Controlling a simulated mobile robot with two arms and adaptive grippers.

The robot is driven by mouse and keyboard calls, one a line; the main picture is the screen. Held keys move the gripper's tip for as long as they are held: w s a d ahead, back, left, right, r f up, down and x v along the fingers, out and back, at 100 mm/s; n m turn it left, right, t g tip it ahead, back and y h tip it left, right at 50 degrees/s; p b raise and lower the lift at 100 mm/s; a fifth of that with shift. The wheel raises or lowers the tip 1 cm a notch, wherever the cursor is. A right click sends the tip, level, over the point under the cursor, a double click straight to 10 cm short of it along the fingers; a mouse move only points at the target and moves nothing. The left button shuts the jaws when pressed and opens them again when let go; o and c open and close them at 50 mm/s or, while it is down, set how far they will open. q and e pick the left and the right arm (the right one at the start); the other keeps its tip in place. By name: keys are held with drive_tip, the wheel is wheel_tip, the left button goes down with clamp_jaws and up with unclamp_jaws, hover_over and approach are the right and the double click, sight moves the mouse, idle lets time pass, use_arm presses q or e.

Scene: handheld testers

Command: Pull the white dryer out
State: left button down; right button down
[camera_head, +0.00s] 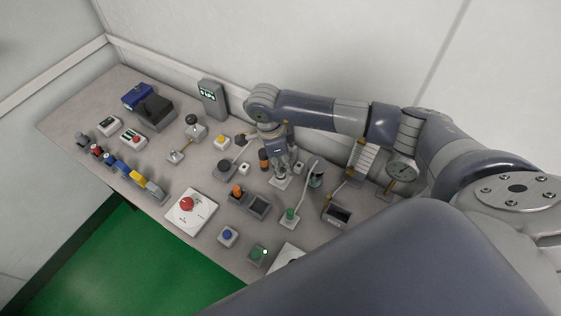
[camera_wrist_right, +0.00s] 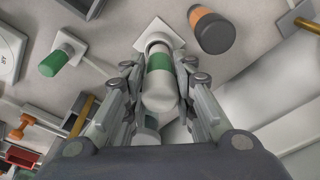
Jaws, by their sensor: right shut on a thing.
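The white dryer, a white cylinder with a green band (camera_wrist_right: 160,85), stands between the fingers of my right gripper (camera_wrist_right: 158,92) in the right wrist view. A white square plate (camera_wrist_right: 155,32) shows at its far end. My right gripper is shut on the cylinder. In the head view my right gripper (camera_head: 283,168) points down just above the white plate (camera_head: 280,183), and its fingers mostly hide the dryer. I cannot tell whether the dryer still touches its plate. My left gripper is not in view.
A dark cylinder with an orange band (camera_head: 263,158) stands close left of the gripper. A green-topped piece with a cable (camera_head: 290,215) is in front. A pressure gauge (camera_head: 401,170) is to the right. Several buttons and switches crowd the grey table (camera_head: 150,185).

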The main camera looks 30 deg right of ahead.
drive_tip(key=shift+r+p, duration=1)
drive_tip(key=shift+r, duration=0.75)
drive_tip(key=shift+s+f, duration=0.1)
